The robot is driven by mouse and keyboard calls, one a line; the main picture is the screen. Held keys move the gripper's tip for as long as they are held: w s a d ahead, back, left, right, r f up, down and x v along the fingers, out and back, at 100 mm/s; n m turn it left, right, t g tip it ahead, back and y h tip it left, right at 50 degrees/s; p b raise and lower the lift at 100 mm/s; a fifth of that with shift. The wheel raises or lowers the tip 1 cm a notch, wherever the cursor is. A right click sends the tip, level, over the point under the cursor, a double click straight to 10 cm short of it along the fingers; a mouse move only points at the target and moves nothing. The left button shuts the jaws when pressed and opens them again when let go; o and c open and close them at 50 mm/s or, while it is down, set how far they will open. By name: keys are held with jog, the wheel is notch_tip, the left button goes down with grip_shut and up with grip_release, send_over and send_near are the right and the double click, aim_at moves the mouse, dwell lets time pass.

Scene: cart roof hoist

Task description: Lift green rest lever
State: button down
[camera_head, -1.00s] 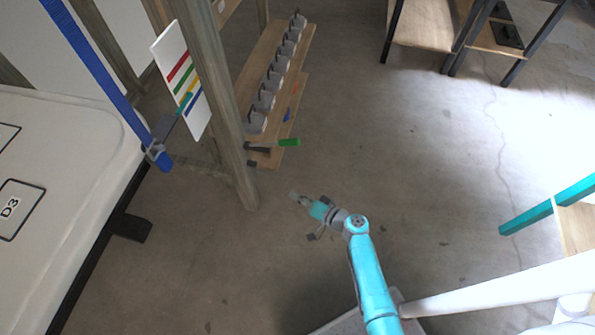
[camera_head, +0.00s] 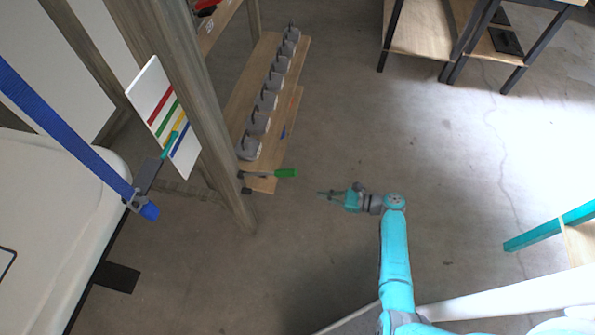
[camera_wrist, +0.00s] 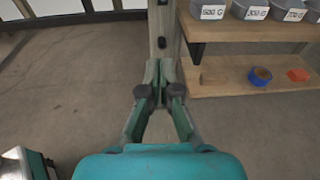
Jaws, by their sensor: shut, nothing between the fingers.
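The green lever (camera_head: 286,173) sticks out to the right from the foot of a wooden post, on a dark arm, in the head view. It looks roughly level. My gripper (camera_head: 322,194) is shut and empty, to the right of and slightly below the lever's free end in the picture, apart from it. In the wrist view my gripper's fingertips (camera_wrist: 160,66) are together and point at the post. I cannot make out the lever in that view; the fingers may hide it.
The wooden post (camera_head: 205,130) stands behind the lever. A blue strap (camera_head: 65,125) hangs over a white cart roof (camera_head: 60,220). Floor around my gripper is clear.

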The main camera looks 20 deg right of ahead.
jog(key=w+a+r+m, duration=0.2)
jog(key=w+a, duration=0.4)
jog(key=w, duration=0.2)
jog(key=shift+a, duration=0.4)
jog(key=shift+r, duration=0.15)
dwell(0.5)
